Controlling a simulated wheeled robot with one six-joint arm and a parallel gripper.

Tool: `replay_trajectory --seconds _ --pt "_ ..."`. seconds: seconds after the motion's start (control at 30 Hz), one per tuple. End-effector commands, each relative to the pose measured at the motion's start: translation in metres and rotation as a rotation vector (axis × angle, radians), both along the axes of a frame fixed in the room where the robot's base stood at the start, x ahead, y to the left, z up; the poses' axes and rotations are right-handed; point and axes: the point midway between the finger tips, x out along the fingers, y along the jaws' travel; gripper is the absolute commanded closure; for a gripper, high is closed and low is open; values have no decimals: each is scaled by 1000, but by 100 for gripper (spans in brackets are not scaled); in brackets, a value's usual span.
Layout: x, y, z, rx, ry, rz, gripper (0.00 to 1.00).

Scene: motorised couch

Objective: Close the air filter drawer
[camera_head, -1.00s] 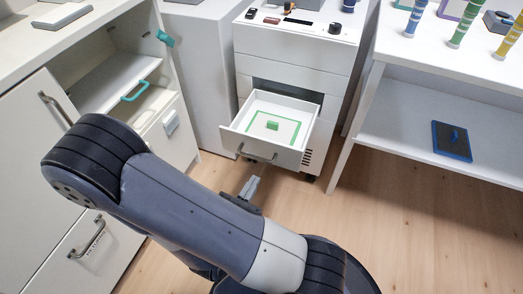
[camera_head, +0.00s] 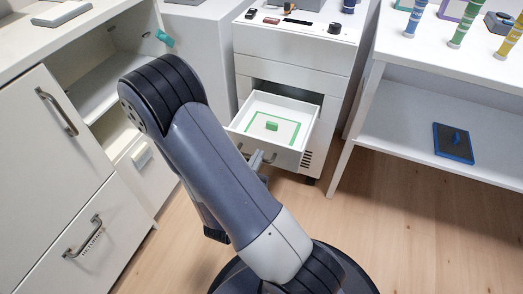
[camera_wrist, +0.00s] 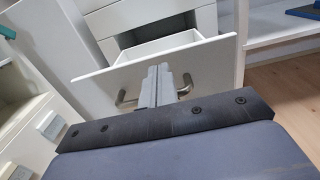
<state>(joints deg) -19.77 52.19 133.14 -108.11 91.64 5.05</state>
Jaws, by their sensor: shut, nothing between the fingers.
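The open air filter drawer (camera_head: 302,136) juts out from the white cabinet (camera_head: 292,65) in the head view. A green-framed panel with a green handle (camera_head: 271,126) lies inside it. In the wrist view the drawer's front panel (camera_wrist: 217,63) and its metal bar handle (camera_wrist: 122,97) are straight ahead. My gripper (camera_head: 258,157) is shut and empty, its fingertips in front of the drawer front near the handle. In the wrist view the fingers (camera_wrist: 159,72) overlap the middle of the handle. I cannot tell whether they touch the front.
White cupboards with bar handles (camera_head: 57,111) stand at the left, with an open compartment. A white table (camera_head: 411,66) with a lower shelf stands at the right, a dark blue-edged panel (camera_head: 452,143) on that shelf. The wooden floor (camera_head: 400,230) is clear at the front right.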

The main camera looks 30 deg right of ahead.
Motion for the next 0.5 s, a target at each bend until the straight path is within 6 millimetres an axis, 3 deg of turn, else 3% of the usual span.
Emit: replay_trajectory --seconds 0.2,0.5 --pt "13 -18 -1 0 -2 -3 100" --pt "20 -26 0 -1 -1 0 100"
